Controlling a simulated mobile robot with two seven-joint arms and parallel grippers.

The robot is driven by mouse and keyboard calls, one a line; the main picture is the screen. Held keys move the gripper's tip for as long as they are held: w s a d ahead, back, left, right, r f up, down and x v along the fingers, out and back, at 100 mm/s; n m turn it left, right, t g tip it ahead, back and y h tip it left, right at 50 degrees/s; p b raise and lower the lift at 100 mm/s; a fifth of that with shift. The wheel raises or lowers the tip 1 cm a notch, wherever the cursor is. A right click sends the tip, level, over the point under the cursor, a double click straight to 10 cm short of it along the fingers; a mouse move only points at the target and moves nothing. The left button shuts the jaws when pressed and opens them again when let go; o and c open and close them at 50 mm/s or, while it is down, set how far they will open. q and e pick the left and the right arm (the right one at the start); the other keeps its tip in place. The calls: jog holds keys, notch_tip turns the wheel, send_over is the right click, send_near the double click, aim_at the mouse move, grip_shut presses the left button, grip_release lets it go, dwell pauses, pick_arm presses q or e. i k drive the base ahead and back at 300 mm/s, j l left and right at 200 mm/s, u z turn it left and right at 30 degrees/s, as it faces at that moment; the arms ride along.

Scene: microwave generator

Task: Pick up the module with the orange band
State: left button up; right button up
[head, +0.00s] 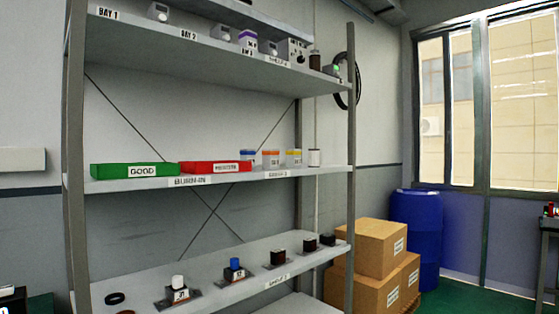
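The module with the orange band (270,159) is a small light box with an orange stripe near its top. It stands upright on the middle shelf (130,184). A similar module with a blue band (247,158) stands to its left, and one with a yellow band (293,158) to its right. Neither of my grippers shows in the head view.
A green GOOD bin (135,170) and a red bin (215,167) share the middle shelf, left of the modules. A white cylinder (314,158) is at their right. Rack posts (351,180) bound the shelf. Cardboard boxes (372,247) and a blue barrel (416,235) stand right.

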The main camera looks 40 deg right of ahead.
aim_at(270, 157)
jog(key=i+l+z, duration=0.15)
jog(key=i+l, duration=0.5)
jog(key=l, duration=0.25)
jog(key=i+l+z, duration=0.2)
jog(key=i+l, duration=0.45)
jog(key=l, duration=0.2)
